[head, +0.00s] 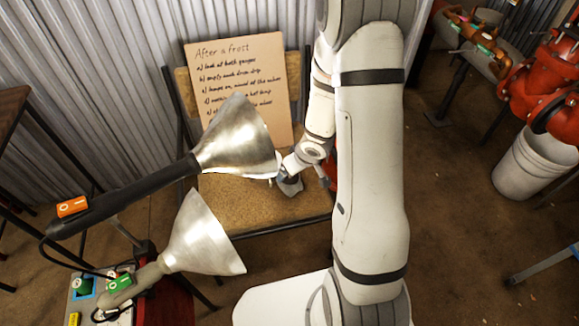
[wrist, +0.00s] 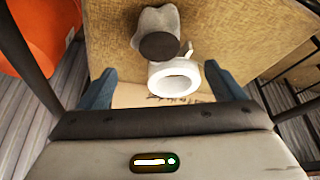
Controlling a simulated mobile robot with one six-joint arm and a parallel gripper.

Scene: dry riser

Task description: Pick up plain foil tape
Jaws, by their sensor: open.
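I cannot tell how far above the seat the fingers are. In the head view my arm reaches down over the chair seat (head: 240,208), and the roll cannot be made out there.
A grey lumpy object with a dark round face (wrist: 158,46) sits against the roll. A handwritten card (head: 240,75) leans on the chair's back. Two metal lamp shades (head: 238,138) (head: 205,238) stand in front of the seat. A white bucket (head: 535,165) stands right.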

